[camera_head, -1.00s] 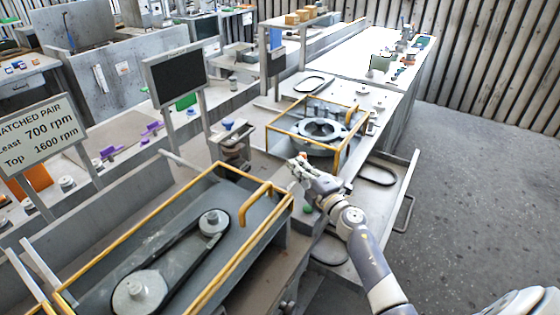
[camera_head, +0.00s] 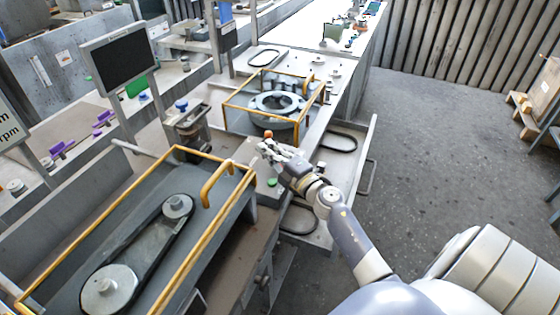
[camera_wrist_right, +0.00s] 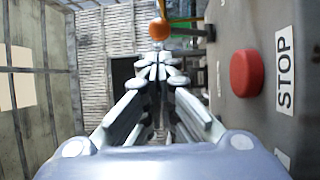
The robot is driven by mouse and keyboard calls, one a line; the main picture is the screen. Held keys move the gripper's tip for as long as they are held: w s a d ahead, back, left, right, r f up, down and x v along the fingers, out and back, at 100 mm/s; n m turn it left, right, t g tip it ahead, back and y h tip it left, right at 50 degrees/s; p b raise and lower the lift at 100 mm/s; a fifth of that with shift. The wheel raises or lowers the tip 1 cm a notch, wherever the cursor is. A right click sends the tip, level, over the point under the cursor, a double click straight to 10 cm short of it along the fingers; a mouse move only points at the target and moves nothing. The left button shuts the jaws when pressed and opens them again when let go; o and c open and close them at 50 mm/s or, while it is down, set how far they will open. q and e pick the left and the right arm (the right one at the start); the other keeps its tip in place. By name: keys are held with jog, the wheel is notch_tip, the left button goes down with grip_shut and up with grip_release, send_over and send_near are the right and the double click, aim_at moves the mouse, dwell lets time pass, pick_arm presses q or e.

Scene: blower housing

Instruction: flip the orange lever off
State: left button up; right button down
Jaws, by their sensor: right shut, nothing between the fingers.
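The orange lever shows as a round orange knob (camera_wrist_right: 159,29) at the top middle of the right wrist view, with a thin stem running to the right towards the grey panel. In the head view the small orange knob (camera_head: 268,134) sits just beyond the fingers of my right gripper (camera_head: 266,148). In the right wrist view my right gripper (camera_wrist_right: 158,62) is shut and empty, its fingertips just below the knob in the picture. I cannot tell whether they touch it. The lever's base is hardly visible. My left gripper is not in view.
A red button (camera_wrist_right: 246,73) beside a STOP label (camera_wrist_right: 285,70) is on the panel close to the right gripper. A green button (camera_head: 272,182) lies below the gripper. A yellow-framed blower housing (camera_head: 276,104) stands behind, and a yellow-railed belt drive (camera_head: 128,245) at left. Open floor lies right.

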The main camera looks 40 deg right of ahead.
jog(key=s, duration=0.8)
jog(key=shift+f, duration=0.25)
